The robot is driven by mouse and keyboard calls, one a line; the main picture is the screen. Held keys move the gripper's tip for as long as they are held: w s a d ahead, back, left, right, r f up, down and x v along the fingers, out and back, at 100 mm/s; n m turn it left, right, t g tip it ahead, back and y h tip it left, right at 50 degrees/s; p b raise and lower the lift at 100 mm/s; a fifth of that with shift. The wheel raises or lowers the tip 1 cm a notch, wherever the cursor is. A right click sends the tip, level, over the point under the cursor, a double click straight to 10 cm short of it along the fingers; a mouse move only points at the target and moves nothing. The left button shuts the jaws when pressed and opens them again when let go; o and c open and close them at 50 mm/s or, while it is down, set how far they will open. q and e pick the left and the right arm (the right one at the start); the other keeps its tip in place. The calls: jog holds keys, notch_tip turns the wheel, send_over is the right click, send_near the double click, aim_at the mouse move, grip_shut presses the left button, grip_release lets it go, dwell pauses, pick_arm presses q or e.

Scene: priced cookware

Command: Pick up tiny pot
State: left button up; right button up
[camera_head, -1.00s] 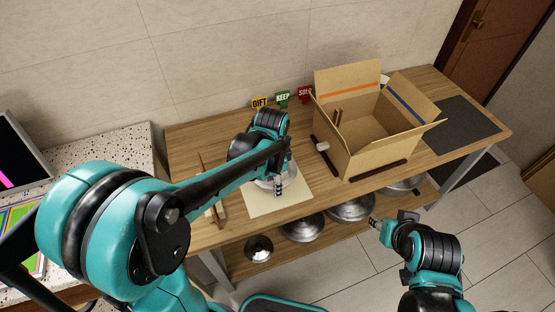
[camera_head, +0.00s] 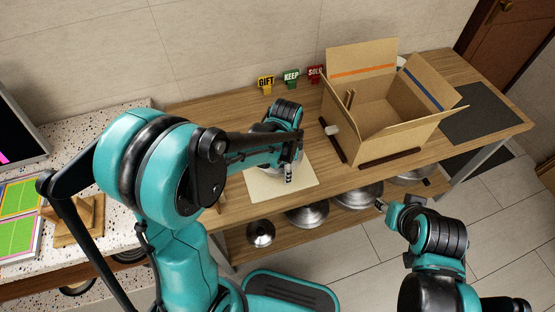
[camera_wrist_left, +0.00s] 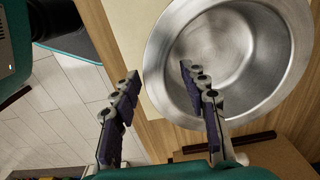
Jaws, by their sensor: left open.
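A shiny metal pot (camera_wrist_left: 235,60) sits on the cream mat (camera_head: 268,190) on the wooden table. In the head view it is mostly hidden behind my left gripper (camera_head: 288,172). In the left wrist view the left gripper (camera_wrist_left: 158,78) is open and empty. One finger overlaps the pot's interior in the picture; the other is outside the rim, over the floor. I cannot tell contact. A small metal pot (camera_head: 261,233) sits on the lower shelf, left of several larger ones. My right gripper (camera_head: 382,205) is in front of the table; its jaw state is unclear.
An open cardboard box (camera_head: 375,115) stands on the table to the right, with dark bars beside it. Gift (camera_head: 266,84), keep (camera_head: 291,79) and sold (camera_head: 315,74) signs stand at the back. A dark mat (camera_head: 472,124) lies bare at the right end.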

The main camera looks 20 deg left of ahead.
pick_arm(q)
jog(key=shift+r, duration=0.1)
grip_shut()
